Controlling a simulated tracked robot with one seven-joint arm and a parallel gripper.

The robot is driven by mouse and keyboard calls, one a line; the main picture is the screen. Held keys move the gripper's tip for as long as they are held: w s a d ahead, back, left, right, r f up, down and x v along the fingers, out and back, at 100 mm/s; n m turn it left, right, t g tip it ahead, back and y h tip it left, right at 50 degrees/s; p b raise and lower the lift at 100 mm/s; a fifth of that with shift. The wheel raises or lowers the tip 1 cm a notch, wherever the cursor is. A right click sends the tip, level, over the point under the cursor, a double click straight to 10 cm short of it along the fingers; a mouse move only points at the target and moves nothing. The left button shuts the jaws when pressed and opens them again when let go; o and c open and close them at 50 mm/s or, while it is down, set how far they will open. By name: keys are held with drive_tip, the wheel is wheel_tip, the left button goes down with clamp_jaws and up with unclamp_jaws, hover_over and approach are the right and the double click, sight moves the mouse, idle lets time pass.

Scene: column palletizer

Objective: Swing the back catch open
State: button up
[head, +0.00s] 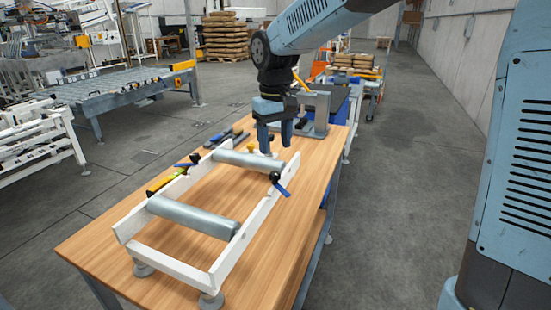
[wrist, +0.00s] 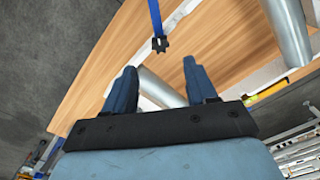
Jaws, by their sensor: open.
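A white frame (head: 256,222) with two grey rollers lies on the wooden table. A blue lever with a black knob (head: 276,178) sits on its right rail; its blue arm (wrist: 155,15) sticks outward in the wrist view, ahead of my fingertips. A second black knob with a blue lever (head: 186,164) is at the left rail. I cannot tell for sure which is the back catch. My gripper (head: 275,146) points down over the far right end of the frame, apart from both levers. Its fingers (wrist: 160,82) are open, with nothing held between them.
The near roller (head: 193,217) and far roller (head: 248,163) span the frame. A yellow tool (head: 161,184) lies by the left rail. A grey bracket (head: 313,112) stands behind my gripper. The table (head: 281,250) is clear to the right.

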drive_tip(key=shift+r, duration=2.65)
drive_tip(key=shift+d, duration=0.1)
drive_tip(key=s+d+r+m+t, duration=0.15)
drive_tip(key=s+d, duration=0.25)
drive_tip(key=d, duration=0.4)
drive_tip(key=s+d+r+m+t, duration=0.15)
drive_tip(key=s+d, duration=0.25)
drive_tip(key=d, duration=0.5)
drive_tip(key=s+d+f+m+t, duration=0.2)
drive_tip(key=s+d+f+m, duration=0.2)
drive_tip(key=s+d, duration=0.6)
drive_tip(key=shift+s+d+t, duration=0.3)
drive_tip(key=shift+s, duration=0.4)
